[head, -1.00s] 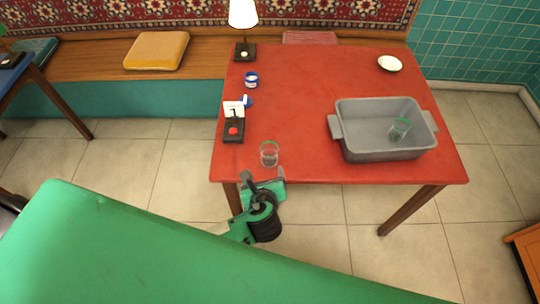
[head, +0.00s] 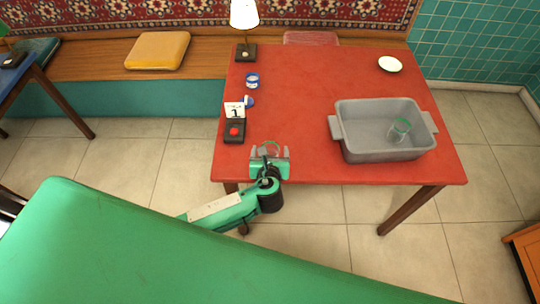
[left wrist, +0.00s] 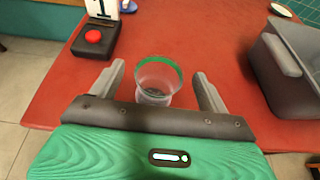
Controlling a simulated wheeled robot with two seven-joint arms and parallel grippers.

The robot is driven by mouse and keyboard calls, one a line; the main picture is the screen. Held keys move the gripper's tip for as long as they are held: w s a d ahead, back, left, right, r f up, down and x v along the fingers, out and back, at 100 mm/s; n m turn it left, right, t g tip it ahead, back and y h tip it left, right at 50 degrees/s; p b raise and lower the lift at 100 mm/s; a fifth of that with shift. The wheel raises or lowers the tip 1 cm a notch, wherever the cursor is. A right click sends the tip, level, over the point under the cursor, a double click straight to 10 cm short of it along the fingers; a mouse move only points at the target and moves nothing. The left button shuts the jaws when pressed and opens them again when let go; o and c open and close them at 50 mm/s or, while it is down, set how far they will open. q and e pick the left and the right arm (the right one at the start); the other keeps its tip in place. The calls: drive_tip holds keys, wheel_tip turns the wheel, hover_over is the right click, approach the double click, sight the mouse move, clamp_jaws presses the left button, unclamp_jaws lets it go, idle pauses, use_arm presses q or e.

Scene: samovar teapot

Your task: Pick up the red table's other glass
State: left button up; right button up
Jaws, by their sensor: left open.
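A clear glass (left wrist: 157,80) with a green rim stands upright near the front edge of the red table (head: 310,100). My left gripper (head: 270,152) is open over the table's front edge, and in the head view it hides most of this glass (head: 271,147). In the left wrist view the fingers of my left gripper (left wrist: 163,85) lie on either side of the glass, with a gap on each side. Another green-rimmed glass (head: 400,129) is inside the grey tub (head: 360,152) on the right of the table. My right gripper is not in view.
A stand with a red button (head: 234,132) and a number card (head: 235,109) is left of the glass. A blue-and-white tin (head: 252,80), a lamp (head: 244,20) and a white bowl (head: 390,64) stand farther back. The table's middle is clear.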

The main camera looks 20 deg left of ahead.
sight(270, 144)
use_arm(q)
drive_tip(key=x, duration=0.4)
drive_tip(key=shift+w+f+p, duration=0.1)
drive_tip(key=shift+f+p, duration=0.1)
drive_tip(key=shift+p, duration=0.1)
drive_tip(key=c, duration=1.1)
drive_tip(key=shift+r, duration=0.1)
